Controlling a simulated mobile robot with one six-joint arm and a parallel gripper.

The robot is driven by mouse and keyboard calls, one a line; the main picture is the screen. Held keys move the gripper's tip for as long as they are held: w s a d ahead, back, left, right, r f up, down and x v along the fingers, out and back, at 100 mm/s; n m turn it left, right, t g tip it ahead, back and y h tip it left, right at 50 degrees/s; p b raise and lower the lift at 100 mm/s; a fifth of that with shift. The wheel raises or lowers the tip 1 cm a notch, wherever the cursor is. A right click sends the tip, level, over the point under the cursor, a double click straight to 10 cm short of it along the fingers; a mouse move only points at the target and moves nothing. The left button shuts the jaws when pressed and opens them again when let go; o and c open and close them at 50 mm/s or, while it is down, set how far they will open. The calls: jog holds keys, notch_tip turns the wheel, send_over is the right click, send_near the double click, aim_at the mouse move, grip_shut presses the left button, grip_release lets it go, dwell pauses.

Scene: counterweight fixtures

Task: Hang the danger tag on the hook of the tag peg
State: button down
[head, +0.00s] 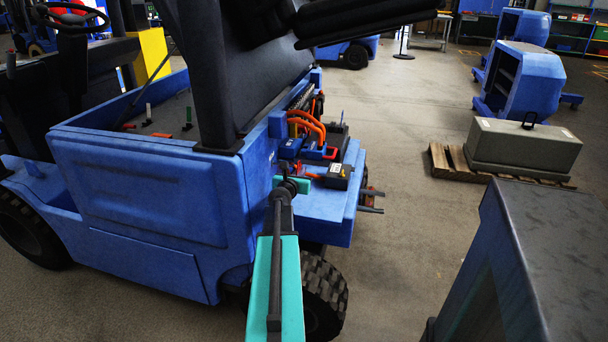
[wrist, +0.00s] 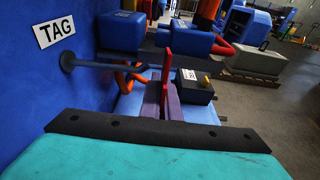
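The danger tag (wrist: 167,66) appears in the wrist view as a thin red upright piece seen edge-on. My gripper (wrist: 164,95) has two purple fingers close together around its lower part, so it looks shut on the tag. The tag peg (wrist: 100,65) is a grey rod with a round base, standing out from the blue wall below a white "TAG" label (wrist: 54,30). The tag is upright near the rod's right end. I cannot tell whether they touch, and the hook is not clear. In the head view, my arm largely hides the gripper (head: 296,184).
The blue truck body (head: 150,200) stands close on the left. Its rear deck carries orange cables (head: 307,125), blue blocks and a black box with a yellow part (wrist: 194,84). A grey counterweight (head: 525,145) lies on a pallet at right. Open floor lies between.

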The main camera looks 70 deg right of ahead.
jog(key=shift+w+a+f+b, duration=0.1)
jog(key=shift+w+f+b, duration=0.15)
jog(key=shift+w, duration=0.35)
jog(key=shift+w+f+b, duration=0.2)
jog(key=shift+w+b, duration=0.05)
jog(key=shift+w, duration=0.4)
jog(key=shift+w+a+f+b, duration=0.1)
jog(key=shift+w+f+b, duration=0.15)
jog(key=shift+w, duration=0.35)
jog(key=c, duration=2.5)
grip_release()
jog(key=o, duration=0.6)
jog(key=shift+c, duration=0.2)
jog(key=shift+a, duration=0.1)
